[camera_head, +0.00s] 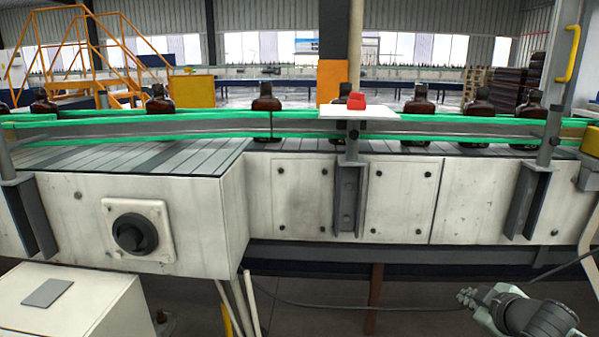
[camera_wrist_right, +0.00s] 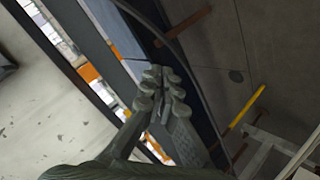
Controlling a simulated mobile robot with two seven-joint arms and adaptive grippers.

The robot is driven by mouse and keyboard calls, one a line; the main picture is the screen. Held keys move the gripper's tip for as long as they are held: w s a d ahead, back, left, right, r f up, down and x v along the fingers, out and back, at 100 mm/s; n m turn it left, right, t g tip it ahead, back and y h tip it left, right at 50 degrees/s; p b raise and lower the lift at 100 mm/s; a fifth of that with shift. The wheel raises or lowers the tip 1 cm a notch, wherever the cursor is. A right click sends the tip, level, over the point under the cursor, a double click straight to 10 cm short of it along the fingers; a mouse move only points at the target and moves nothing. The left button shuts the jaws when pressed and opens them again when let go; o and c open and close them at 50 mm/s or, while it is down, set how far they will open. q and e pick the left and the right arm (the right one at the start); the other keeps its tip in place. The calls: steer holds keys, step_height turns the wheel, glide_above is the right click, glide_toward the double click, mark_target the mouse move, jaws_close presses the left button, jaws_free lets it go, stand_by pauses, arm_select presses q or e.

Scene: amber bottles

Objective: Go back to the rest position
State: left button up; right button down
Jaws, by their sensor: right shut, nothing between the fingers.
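My right gripper (camera_head: 468,297) is low at the right of the head view, in front of and below the conveyor. It is shut and empty, with its fingers pointing left. In the right wrist view its fingers (camera_wrist_right: 163,85) are together with nothing between them. My left gripper is in neither view. Several amber bottles stand upright on the conveyor (camera_head: 92,224) behind green guide rails, among them one bottle (camera_head: 266,97) near the middle and another bottle (camera_head: 419,99) to the right. My right gripper is well apart from all of them.
A red button (camera_head: 356,100) sits on a white plate at the rail. A white box (camera_head: 70,305) stands at the lower left. A dark cable runs across the floor toward the right gripper. The wrist view shows a yellow bar (camera_wrist_right: 246,105) near the floor.

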steer(key=s+a+f+m+g, duration=0.2)
steer(key=s+f, duration=0.3)
steer(key=f, duration=0.4)
steer(key=s+a+f+m+g, duration=0.2)
steer(key=s+f, duration=0.4)
steer(key=f, duration=0.3)
steer(key=s+a+f+m+g, duration=0.1)
steer(key=s+a+f+g, duration=0.1)
steer(key=s+f, duration=0.5)
steer(key=s+a+f+m+g, duration=0.2)
steer(key=s+a+f, duration=0.2)
steer(key=s+f, duration=0.3)
steer(key=s, duration=0.3)
steer(key=shift+s+a, duration=0.15)
steer(key=shift+a, duration=0.05)
